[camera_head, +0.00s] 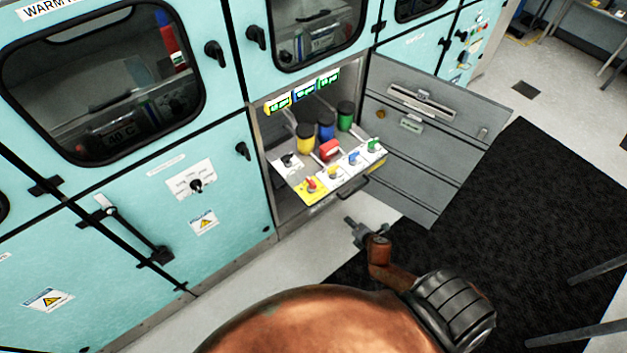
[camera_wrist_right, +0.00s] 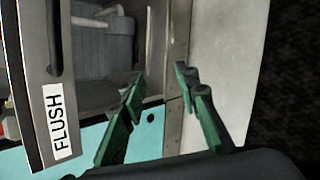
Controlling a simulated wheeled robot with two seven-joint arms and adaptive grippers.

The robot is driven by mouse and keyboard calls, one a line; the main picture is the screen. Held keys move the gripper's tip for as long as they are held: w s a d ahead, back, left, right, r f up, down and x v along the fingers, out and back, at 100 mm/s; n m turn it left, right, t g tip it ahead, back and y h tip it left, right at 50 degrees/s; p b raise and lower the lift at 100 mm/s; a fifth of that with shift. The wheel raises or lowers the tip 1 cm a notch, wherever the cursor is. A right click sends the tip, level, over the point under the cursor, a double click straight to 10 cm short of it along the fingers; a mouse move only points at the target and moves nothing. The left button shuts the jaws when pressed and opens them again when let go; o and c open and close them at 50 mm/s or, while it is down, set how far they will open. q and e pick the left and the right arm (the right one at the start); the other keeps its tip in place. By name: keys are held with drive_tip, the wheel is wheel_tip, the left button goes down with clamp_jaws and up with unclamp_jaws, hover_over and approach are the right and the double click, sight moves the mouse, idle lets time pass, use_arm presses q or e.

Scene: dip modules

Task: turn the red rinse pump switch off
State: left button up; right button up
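A pulled-out drawer panel (camera_head: 322,187) in the cabinet carries several small knobs. The red switch (camera_head: 311,184) sits on a yellow plate at the panel's front left. Yellow, blue and green knobs run from it toward the back right. The red switch's exact setting is too small to tell. My right gripper (camera_head: 359,230) is in front of and below the drawer, apart from the switch and empty. In the right wrist view my right gripper (camera_wrist_right: 160,74) has its green fingers spread, beside the drawer front with its FLUSH label (camera_wrist_right: 59,121). My left gripper is not in view.
A grey open door (camera_head: 430,140) stands right of the drawer. A drawer handle (camera_head: 352,189) sticks out at the front. A black mat (camera_head: 470,230) covers the floor at right.

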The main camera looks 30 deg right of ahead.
drive_tip(key=w+a+r+n+t, duration=0.1)
drive_tip(key=w+r+n, duration=0.1)
drive_tip(key=r, duration=0.3)
drive_tip(key=w+a+r+n+t, duration=0.1)
drive_tip(key=w+r+n, duration=0.1)
drive_tip(key=r, duration=0.3)
drive_tip(key=w+a+r+n+t+y, duration=0.1)
drive_tip(key=w+a+r+n, duration=0.1)
drive_tip(key=r, duration=0.3)
drive_tip(key=shift+w+a+n+p, duration=0.1)
drive_tip(key=shift+w+n+p, duration=0.25)
drive_tip(key=shift+w+n, duration=0.35)
drive_tip(key=n+t+y, duration=0.1)
drive_tip(key=n+y, duration=0.1)
drive_tip(key=n, duration=0.6)
approach(313, 183)
drive_tip(key=x, duration=0.4)
drive_tip(key=shift+y, duration=0.3)
drive_tip(key=x, duration=0.7)
drive_tip(key=shift+w+b, duration=0.15)
drive_tip(key=shift+b, duration=0.25)
drive_tip(key=shift+c, duration=0.4)
clamp_jaws()
